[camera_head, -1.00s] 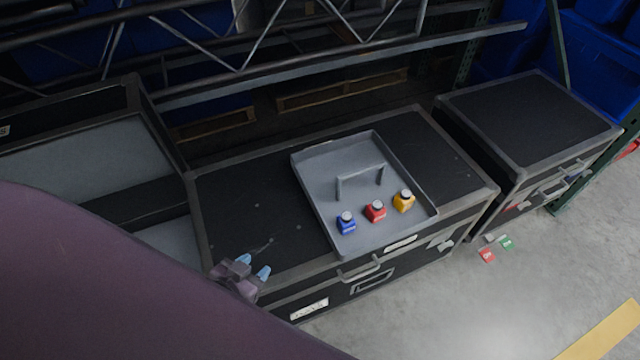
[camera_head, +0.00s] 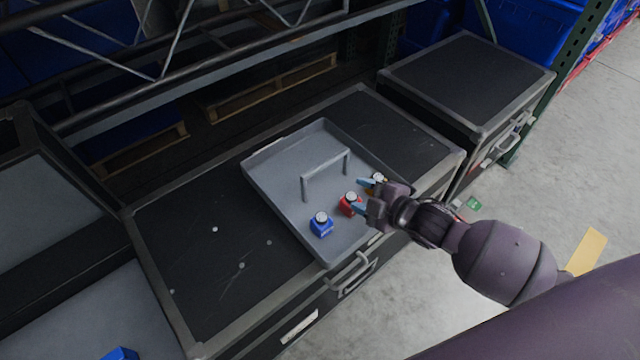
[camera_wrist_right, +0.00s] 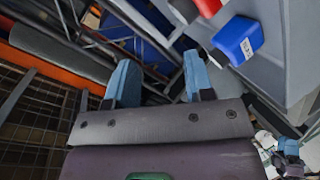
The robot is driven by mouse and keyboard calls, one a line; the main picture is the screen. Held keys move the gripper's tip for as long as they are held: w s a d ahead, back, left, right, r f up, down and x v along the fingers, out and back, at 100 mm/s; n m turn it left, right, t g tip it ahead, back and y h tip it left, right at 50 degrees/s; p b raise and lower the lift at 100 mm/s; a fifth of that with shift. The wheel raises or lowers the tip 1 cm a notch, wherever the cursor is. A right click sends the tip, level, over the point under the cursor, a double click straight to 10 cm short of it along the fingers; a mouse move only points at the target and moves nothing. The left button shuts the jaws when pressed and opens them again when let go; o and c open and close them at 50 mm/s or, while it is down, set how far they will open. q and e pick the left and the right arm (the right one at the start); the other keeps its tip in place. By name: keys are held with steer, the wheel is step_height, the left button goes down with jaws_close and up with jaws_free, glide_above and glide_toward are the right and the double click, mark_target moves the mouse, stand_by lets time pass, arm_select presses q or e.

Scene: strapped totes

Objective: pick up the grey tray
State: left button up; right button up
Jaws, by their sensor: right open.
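The grey tray (camera_head: 290,205) is a shallow square tray with an upright grey bail handle (camera_head: 325,170). It rests on a black case. My right gripper (camera_head: 360,195) is open beside the red and yellow bottles at the near right edge. In the right wrist view, its blue fingers (camera_wrist_right: 160,80) have nothing between them, with the tray (camera_wrist_right: 270,75) to the right. A small blue-fingered gripper, seemingly my left (camera_wrist_right: 288,148), shows at lower right.
The tray's black case (camera_head: 205,250) has free top surface left of the tray. Another black case (camera_head: 470,85) stands to the right. Rack beams (camera_head: 210,75) run behind. A blue object (camera_head: 120,354) is at the lower left. Floor is open at right.

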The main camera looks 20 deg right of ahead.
mark_target(328, 164)
steer(key=w+n, duration=0.1)
steer(key=w+n+b, duration=0.1)
steer(key=w+n, duration=0.1)
steer(key=w+n+y, duration=0.1)
steer(key=w+n, duration=0.1)
steer(key=shift+w+d, duration=0.15)
steer(key=shift+d, duration=0.2)
steer(key=w+a, duration=0.1)
steer(key=w, duration=0.1)
steer(key=w+f+n+b, duration=0.1)
steer(key=w+a+n+b, duration=0.1)
steer(key=w, duration=0.1)
steer(key=shift+w+a+f, duration=0.25)
steer(key=shift+w+a, duration=0.05)
steer(key=shift+w+a+f, duration=0.15)
steer(key=shift+w+a, duration=0.05)
steer(key=b+x, duration=0.1)
steer(key=x, duration=0.2)
steer(key=shift+a+f+b, duration=0.15)
steer(key=shift+a+b, duration=0.15)
steer(key=shift+w+a, duration=0.15)
steer(key=shift+w, duration=0.35)
jaws_close()
arm_select(q)
steer(key=f, duration=0.3)
steer(key=shift+w+d+m, duration=0.2)
steer(key=shift+d+m, duration=0.1)
steer(key=shift+m, duration=0.1)
steer(key=shift+w+r, duration=0.1)
steer(key=shift+w, duration=0.25)
